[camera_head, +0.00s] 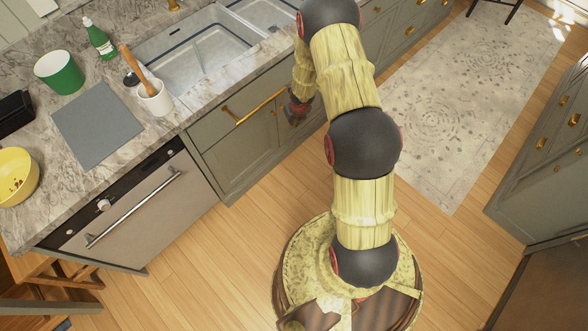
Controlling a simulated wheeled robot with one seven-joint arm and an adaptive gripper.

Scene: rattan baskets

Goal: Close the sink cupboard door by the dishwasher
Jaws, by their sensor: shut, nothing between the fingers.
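The sink cupboard door (245,165) is a grey-green panel under a drawer front (222,127) with a long brass handle, just right of the dishwasher (140,217). The door looks flush or nearly flush with the cabinet front; a small gap cannot be ruled out. My gripper (297,112) is small and dark in this view, close to the cabinet front at the door's right side. It is shut and holds nothing. My arm hides the cabinet front further right, and I cannot tell whether the gripper touches the door.
The sink (197,58) is set in the marble counter above. A crock with a wooden tool (154,97), a green-and-white pot (60,72) and a yellow bowl (18,177) stand on it. A patterned rug (450,115) lies right of my arm. Wooden floor before the cupboard is clear.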

